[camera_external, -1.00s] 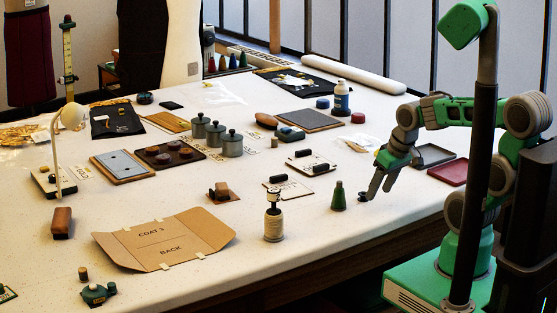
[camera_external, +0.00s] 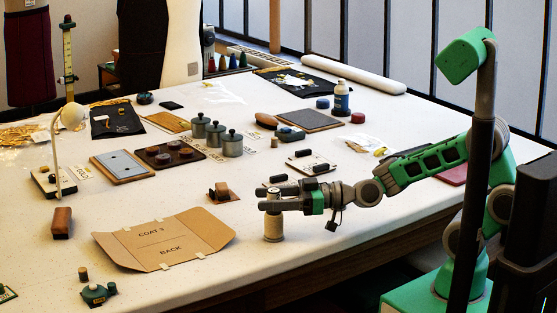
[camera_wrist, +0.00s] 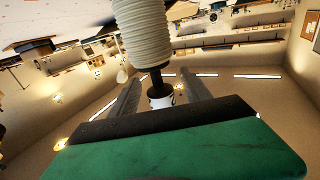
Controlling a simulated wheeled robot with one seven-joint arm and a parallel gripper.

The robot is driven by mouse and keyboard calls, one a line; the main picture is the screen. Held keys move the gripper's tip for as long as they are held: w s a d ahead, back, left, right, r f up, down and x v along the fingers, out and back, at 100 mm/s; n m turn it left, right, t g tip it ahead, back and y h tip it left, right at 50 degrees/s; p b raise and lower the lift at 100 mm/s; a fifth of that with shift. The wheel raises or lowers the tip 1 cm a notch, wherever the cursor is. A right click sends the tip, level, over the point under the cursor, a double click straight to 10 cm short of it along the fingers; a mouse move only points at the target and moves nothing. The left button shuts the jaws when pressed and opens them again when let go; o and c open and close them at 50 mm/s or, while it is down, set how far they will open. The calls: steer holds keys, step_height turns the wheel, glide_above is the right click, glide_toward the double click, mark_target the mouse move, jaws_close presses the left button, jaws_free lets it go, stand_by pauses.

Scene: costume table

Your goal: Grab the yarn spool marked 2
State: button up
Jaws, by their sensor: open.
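A cream yarn spool (camera_external: 273,228) stands upright near the table's front edge. My gripper (camera_external: 264,199) is level at the spool's top, its fingers reaching from the right. In the wrist view the ribbed cream yarn body (camera_wrist: 150,30) is at the top, with a dark neck and a pale labelled cap (camera_wrist: 160,96) below it. The cap lies between the two open fingers (camera_wrist: 160,78), with visible room on both sides. The number on the label is too small to read. The spool's upper part is partly hidden by my gripper in the external view.
A cardboard folder (camera_external: 165,240) lies left of the spool. A brown wooden block piece (camera_external: 222,193) stands behind it to the left. A white board with black handles (camera_external: 312,163) lies behind my gripper. The table (camera_external: 240,270) is bare in front of the spool.

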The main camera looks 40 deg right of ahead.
steer(key=shift+x, duration=0.9)
steer(key=shift+c, duration=0.4)
jaws_close()
